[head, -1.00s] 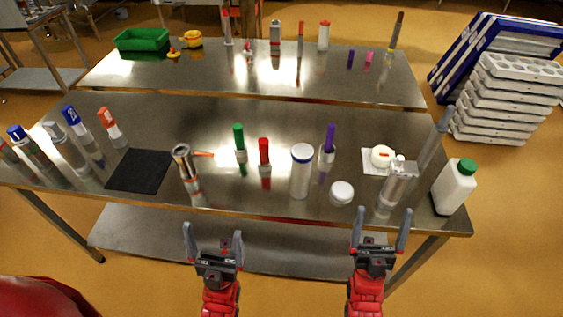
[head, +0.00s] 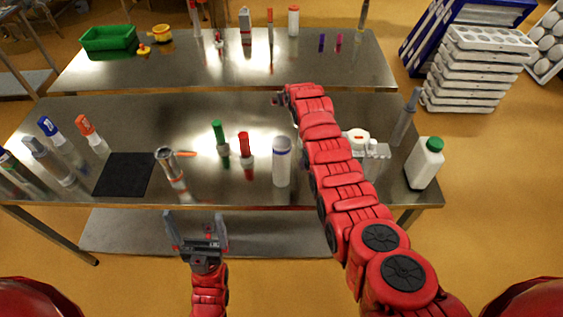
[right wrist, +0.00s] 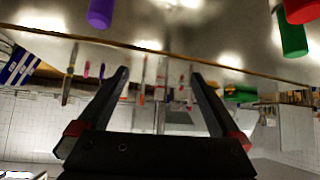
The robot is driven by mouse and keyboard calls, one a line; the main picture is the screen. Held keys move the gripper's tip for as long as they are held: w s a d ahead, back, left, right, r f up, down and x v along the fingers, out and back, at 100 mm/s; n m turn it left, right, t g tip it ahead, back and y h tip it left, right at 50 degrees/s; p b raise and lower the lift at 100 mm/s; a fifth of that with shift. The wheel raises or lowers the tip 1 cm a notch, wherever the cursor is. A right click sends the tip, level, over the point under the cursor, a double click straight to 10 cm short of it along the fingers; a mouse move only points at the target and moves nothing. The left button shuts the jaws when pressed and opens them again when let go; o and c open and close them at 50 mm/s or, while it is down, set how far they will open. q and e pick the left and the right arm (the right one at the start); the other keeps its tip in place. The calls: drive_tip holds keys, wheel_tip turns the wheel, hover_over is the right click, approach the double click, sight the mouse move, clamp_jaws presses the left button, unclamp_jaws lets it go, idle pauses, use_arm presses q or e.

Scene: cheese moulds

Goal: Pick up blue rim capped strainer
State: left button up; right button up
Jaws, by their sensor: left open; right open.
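The white cylinder with a blue rim (head: 282,162) stands upright on the near steel table in the head view, just left of my right forearm. In the right wrist view my right gripper (right wrist: 160,75) is open and empty. My left gripper (head: 196,217) is open and empty in front of the table's near edge, left of the cylinder.
A green-capped item (head: 219,138) and a red-capped item (head: 245,148) stand left of the cylinder. A white bottle (head: 424,165) stands at the right end. My right arm hides part of the table.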

drive_tip(key=s+a+r+g, duration=0.2)
drive_tip(key=s+r+g, duration=0.2)
drive_tip(key=s+r, duration=0.15)
drive_tip(key=n+g+h, duration=0.1)
drive_tip(key=g+h, duration=0.1)
drive_tip(key=g, duration=0.3)
approach(281, 143)
wheel_tip(281, 143, down, 5)
drive_tip(key=b, duration=0.8)
drive_tip(key=shift+w+r, duration=0.1)
drive_tip(key=shift+w, duration=0.05)
drive_tip(key=shift+a, duration=0.1)
drive_tip(key=shift+w+f, duration=0.1)
drive_tip(key=shift+f, duration=0.95)
drive_tip(key=shift+f+p, duration=0.4)
drive_tip(key=shift+f, duration=0.55)
drive_tip(key=shift+f+p, duration=0.15)
drive_tip(key=shift+p, duration=0.35)
wheel_tip(281, 143, down, 2)
drive_tip(key=shift+f+p, duration=0.1)
drive_tip(key=shift+p, duration=1.15)
wheel_tip(281, 143, down, 2)
drive_tip(key=shift+f, duration=0.4)
clamp_jaws()
